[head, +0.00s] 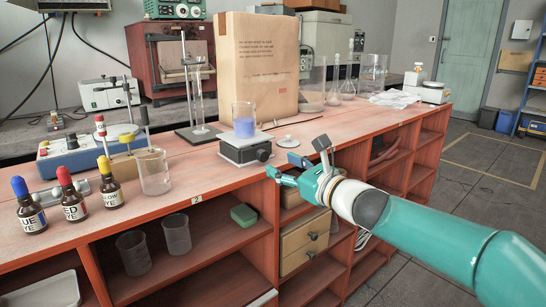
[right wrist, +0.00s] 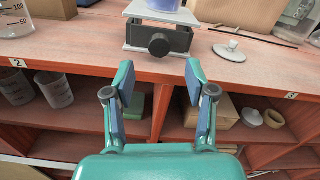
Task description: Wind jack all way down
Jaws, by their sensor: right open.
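The lab jack (head: 246,148) stands on the bench with a light top plate and a dark body. It also shows in the right wrist view (right wrist: 140,37), where its round black knob (right wrist: 159,45) faces me. A beaker with blue-violet liquid (head: 244,122) stands on the jack's top plate. My right gripper (head: 278,166) is at the bench's front edge, in front of and to the right of the jack. In the right wrist view its two fingers (right wrist: 160,80) are apart and empty, with the knob beyond and between them, not touched. My left gripper is not in view.
A small white lid (head: 285,141) lies right of the jack. An empty beaker (head: 153,172) and dropper bottles (head: 67,194) stand to the left. A large paper bag (head: 258,65) stands behind. Open shelves (head: 190,270) lie below the bench edge.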

